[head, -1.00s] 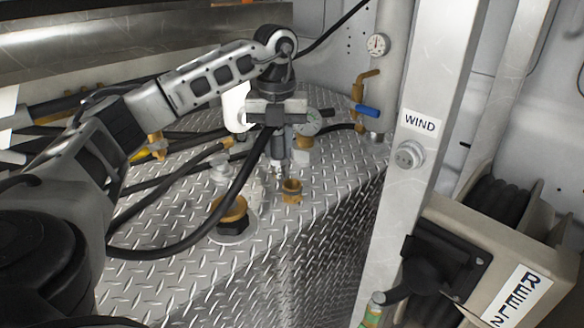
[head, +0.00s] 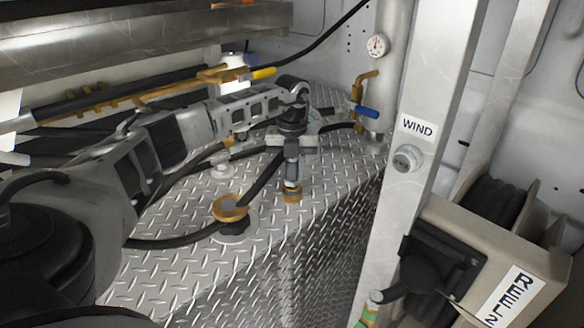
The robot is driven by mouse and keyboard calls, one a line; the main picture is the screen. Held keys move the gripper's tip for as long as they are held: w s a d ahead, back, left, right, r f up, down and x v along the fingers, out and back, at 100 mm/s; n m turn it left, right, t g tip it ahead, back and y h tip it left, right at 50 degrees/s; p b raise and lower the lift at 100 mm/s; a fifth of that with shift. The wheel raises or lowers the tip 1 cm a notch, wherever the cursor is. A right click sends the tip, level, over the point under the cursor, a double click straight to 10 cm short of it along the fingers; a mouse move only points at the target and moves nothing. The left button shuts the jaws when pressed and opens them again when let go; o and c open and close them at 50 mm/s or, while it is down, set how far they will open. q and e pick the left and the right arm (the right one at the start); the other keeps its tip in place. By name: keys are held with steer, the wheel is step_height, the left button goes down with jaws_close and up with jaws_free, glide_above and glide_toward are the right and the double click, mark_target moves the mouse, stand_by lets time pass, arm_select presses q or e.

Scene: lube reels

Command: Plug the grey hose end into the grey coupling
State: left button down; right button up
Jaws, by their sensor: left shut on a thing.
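My left gripper (head: 291,147) is shut on the grey hose end (head: 292,172) and points down over the tread-plate tank top. The black hose (head: 262,180) bends from it down and to the left. Directly under the hose end is a small brass-coloured coupling (head: 292,195) on the plate near its right edge. The hose end is upright and in line with this coupling, and its lower tip meets or enters it. I cannot tell how deep it sits. No plainly grey collar shows there. My right gripper is not in view.
A larger brass cap (head: 230,208) on a dark base stands to the left, with the hose passing behind it. A blue-handled valve (head: 366,112) and a gauge (head: 378,45) are at the back right. The WIND post (head: 408,190) stands right of the tank.

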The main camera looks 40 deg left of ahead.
arm_select(q)
steer(key=c, duration=1.6)
jaws_free()
steer(key=shift+f, duration=0.2)
steer(key=o, duration=0.5)
steer(key=shift+c, duration=0.2)
steer(key=shift+r, duration=0.1)
steer(key=shift+r, duration=0.2)
step_height(320, 180, up, 12)
steer(key=shift+f+b, duration=0.1)
steer(key=shift+b, duration=0.45)
